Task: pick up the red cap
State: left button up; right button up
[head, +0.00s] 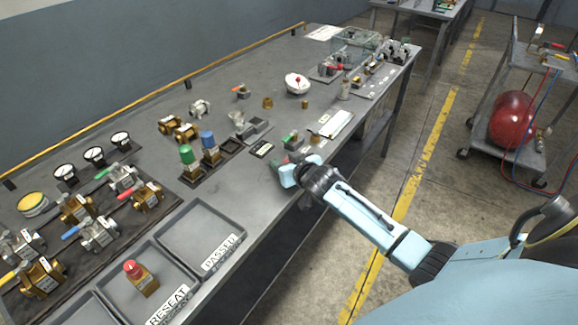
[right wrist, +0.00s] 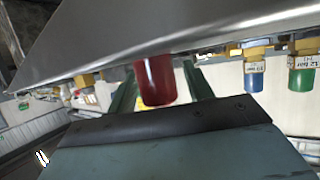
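A red cap (right wrist: 156,80) shows large in the right wrist view, partly cut off by a grey surface. My right gripper's green fingers (right wrist: 163,88) stand on either side of it, with a light gap at the right finger, so the gripper looks open. In the head view my right gripper (head: 279,172) is at the table's front edge, and a small bit of red (head: 286,160) shows beside it, mostly hidden. Another red cap (head: 131,266) sits on a brass valve in the RESEAT tray. My left gripper is not in view.
A green-capped valve (head: 187,155) and a blue-capped valve (head: 208,140) stand left of the gripper. Trays marked PASSED (head: 221,252) and RESEAT (head: 168,306) lie at the front. Gauges and brass valves fill the left. A cart (head: 524,150) stands right.

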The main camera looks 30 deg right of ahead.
jog(key=c, duration=0.9)
